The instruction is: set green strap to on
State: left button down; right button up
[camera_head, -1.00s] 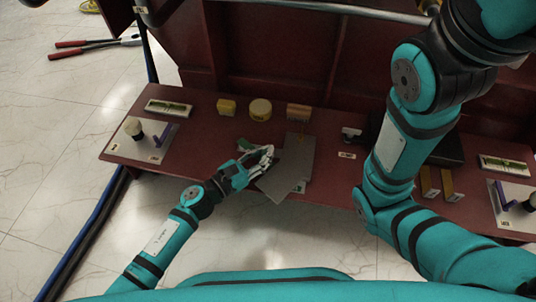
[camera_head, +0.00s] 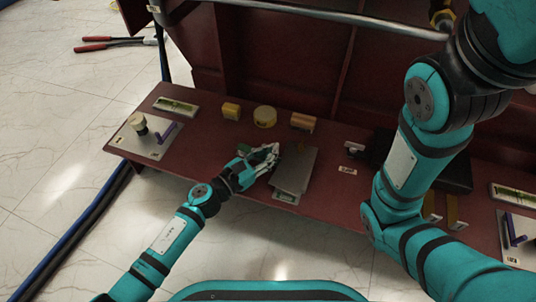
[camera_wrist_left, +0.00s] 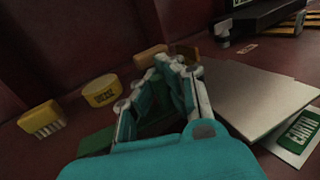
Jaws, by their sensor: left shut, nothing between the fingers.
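My left gripper (camera_head: 266,153) is shut and empty, low over the red ledge at the left edge of a grey plate (camera_head: 296,168). In the left wrist view the gripper fingers (camera_wrist_left: 172,75) close together in front of the plate (camera_wrist_left: 245,95). A green piece (camera_head: 243,148) lies just behind and left of the gripper, partly hidden by it. It also shows in the left wrist view (camera_wrist_left: 97,140); I cannot tell whether it is the strap. A green label reading EARTH (camera_wrist_left: 297,132) lies by the plate's front edge. My right gripper is out of frame.
A yellow block (camera_head: 231,111), a round yellow piece (camera_head: 265,116) and an orange block (camera_head: 303,122) stand along the back of the ledge. A silver panel with a knob (camera_head: 146,137) sits at left. A dark box (camera_head: 445,170) lies behind my right arm.

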pick_arm(q)
jog(key=shift+w, duration=0.65)
jog(key=shift+a, duration=0.1)
jog(key=c, duration=2.1)
grip_release()
jog(key=o, duration=0.7)
jog(key=shift+o, duration=0.2)
jog(key=shift+s, duration=0.1)
jog(key=shift+s, duration=0.1)
jog(key=v, duration=1.1)
jog(key=shift+s+a, duration=0.25)
